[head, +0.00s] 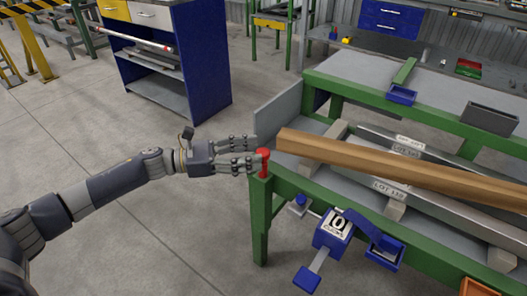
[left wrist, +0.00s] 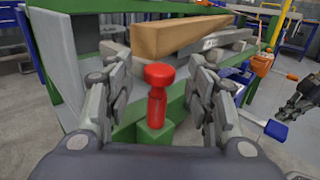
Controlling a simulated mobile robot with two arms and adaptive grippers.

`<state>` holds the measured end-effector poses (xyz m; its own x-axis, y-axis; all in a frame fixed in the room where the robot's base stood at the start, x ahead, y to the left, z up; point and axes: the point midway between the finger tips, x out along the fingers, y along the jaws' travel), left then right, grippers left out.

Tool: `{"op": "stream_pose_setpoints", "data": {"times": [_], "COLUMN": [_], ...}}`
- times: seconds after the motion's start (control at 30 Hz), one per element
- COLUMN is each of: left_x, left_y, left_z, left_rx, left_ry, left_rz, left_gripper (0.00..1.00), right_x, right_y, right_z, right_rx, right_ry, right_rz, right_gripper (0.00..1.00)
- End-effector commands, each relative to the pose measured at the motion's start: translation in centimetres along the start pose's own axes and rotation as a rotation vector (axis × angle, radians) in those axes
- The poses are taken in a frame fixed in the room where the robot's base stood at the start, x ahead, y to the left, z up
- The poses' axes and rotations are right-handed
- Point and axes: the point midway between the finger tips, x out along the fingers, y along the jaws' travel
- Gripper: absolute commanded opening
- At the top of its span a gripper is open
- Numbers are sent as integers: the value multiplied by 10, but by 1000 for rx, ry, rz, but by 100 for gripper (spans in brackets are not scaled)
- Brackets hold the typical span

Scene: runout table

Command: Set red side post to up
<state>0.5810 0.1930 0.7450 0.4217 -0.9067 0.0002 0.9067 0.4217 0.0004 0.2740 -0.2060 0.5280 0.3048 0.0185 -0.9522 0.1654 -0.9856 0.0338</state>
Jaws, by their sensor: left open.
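The red side post (head: 264,163) stands upright on the green corner post of the runout table (head: 259,200). In the left wrist view the red side post (left wrist: 158,95) shows a round knob on a narrower stem, rising from a green block. My left gripper (head: 255,155) is at the table's near left corner. Its fingers are open, one on each side of the post, with gaps between them and the stem in the left wrist view (left wrist: 160,100).
A long wooden beam (head: 400,168) lies on the table just right of the post. Grey metal bars lie beside it. A blue counter box (head: 334,228) and a blue bin (head: 384,251) hang at the front. Open floor lies left of the table.

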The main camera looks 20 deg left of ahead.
Motion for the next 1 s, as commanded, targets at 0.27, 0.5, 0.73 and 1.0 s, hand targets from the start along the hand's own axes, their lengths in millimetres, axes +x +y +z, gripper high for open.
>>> {"op": "stream_pose_setpoints", "data": {"times": [0.27, 0.5, 0.73, 1.0], "left_x": [34, 37, 37, 37], "left_y": [0, 0, 0, 0], "left_z": [0, -1, -1, 0], "left_rx": [0, -1, -1, -1], "left_ry": [-1, 1, 1, 1], "left_rz": [1, 2, 2, 2], "left_gripper": [50, 50, 21, 0], "right_x": [-1, -1, -1, -1], "right_y": [0, 0, 0, 0], "right_z": [0, 0, 0, 0], "right_rx": [0, 0, 0, -1], "right_ry": [0, 0, 0, 0], "right_rz": [0, 0, 0, 0], "right_gripper": [0, 0, 0, 0]}}
